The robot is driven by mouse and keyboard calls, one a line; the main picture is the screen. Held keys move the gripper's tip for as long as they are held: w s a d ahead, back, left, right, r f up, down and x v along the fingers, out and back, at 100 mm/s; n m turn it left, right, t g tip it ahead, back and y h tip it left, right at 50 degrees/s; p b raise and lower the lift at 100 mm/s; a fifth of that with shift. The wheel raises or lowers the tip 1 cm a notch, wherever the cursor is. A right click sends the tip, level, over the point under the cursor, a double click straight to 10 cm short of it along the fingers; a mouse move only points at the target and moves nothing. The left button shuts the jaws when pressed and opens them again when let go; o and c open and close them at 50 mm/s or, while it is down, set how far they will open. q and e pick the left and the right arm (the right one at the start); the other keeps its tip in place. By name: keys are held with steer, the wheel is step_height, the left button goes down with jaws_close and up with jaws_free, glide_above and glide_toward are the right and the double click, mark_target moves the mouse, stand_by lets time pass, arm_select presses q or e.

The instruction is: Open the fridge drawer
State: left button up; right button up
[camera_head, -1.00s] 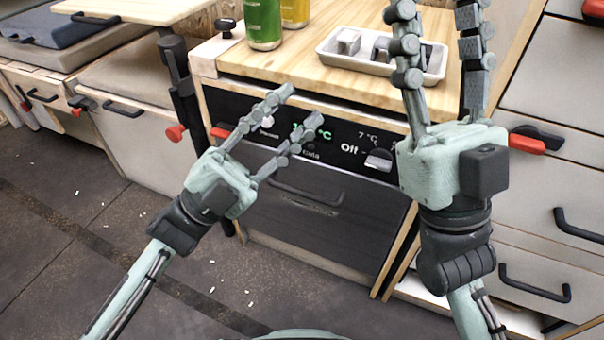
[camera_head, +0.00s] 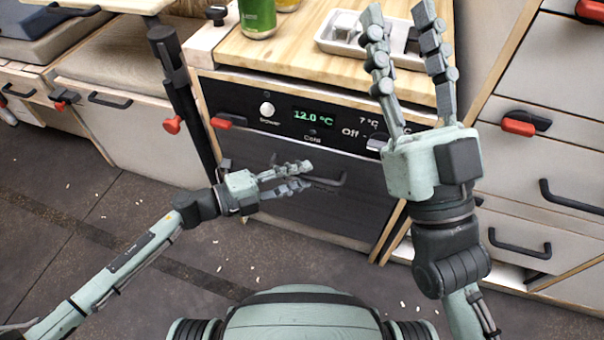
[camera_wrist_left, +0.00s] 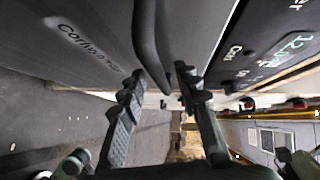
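The fridge drawer (camera_head: 290,208) has a dark front under a black control panel and looks shut. Its dark bar handle (camera_head: 335,182) shows just right of my left fingertips. My left gripper (camera_head: 307,175) is at the handle's left part with its fingers apart. In the left wrist view the handle (camera_wrist_left: 147,45) runs down between the fingertips of my left gripper (camera_wrist_left: 160,78); I cannot tell whether they touch it. My right gripper (camera_head: 398,14) is open and empty, pointing up in front of the wooden counter, and hides part of the panel.
The panel (camera_head: 285,112) has a lit display, knobs and a red latch (camera_head: 222,123) at its left. A green can (camera_head: 258,15) and a white tray (camera_head: 335,46) stand on the counter (camera_head: 290,60). Drawers with handles (camera_head: 520,245) are at the right.

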arm_select(q)
steer(key=shift+w+d, duration=0.25)
steer(key=shift+d, duration=0.25)
steer(key=shift+c, duration=0.2)
jaws_close()
